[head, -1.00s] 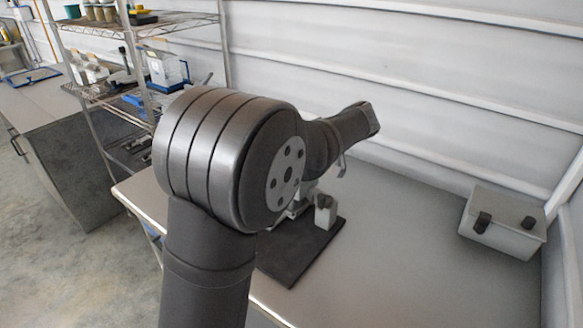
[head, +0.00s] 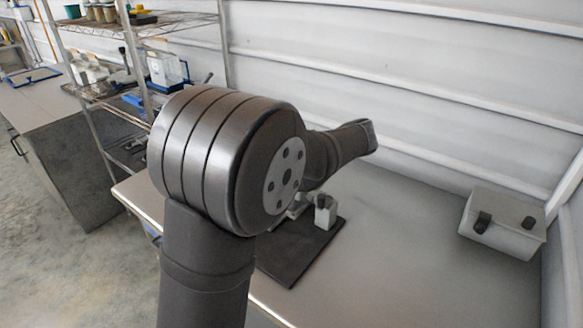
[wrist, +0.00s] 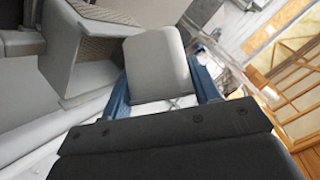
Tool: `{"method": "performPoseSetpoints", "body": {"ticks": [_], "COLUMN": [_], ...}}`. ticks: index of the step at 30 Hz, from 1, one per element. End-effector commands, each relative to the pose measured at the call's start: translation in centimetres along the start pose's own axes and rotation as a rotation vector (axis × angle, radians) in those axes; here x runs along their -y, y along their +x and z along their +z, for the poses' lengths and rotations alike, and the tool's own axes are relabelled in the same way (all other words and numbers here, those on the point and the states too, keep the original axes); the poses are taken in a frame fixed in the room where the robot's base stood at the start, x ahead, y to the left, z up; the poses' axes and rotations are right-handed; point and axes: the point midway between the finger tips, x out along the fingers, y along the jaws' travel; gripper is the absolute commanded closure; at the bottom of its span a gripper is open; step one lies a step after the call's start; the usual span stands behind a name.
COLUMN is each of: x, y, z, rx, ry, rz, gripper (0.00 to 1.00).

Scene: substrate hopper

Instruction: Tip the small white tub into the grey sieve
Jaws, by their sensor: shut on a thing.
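In the wrist view the small white tub (wrist: 157,62) sits between the two blue fingers of my gripper (wrist: 165,82), which is shut on it. Its smooth pale side faces the camera; its mouth and contents cannot be seen. I cannot tell whether this is the grey sieve.
A grey box with black knobs (head: 502,222) is at the right, near the wall. The bench between them is clear. A wire shelf (head: 180,18) with bottles and tools stands at the left.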

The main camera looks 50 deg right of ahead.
Motion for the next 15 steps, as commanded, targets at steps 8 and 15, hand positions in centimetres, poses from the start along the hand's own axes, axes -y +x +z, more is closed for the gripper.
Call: {"method": "performPoseSetpoints", "body": {"ticks": [8, 15], "x": [0.44, 0.28], "y": [0.49, 0.97], "z": [-0.17, -0.38], "rx": [-0.031, -0.047], "ry": [0.339, 0.636], "rz": [-0.037, -0.078], "gripper": [0.62, 0.62]}}
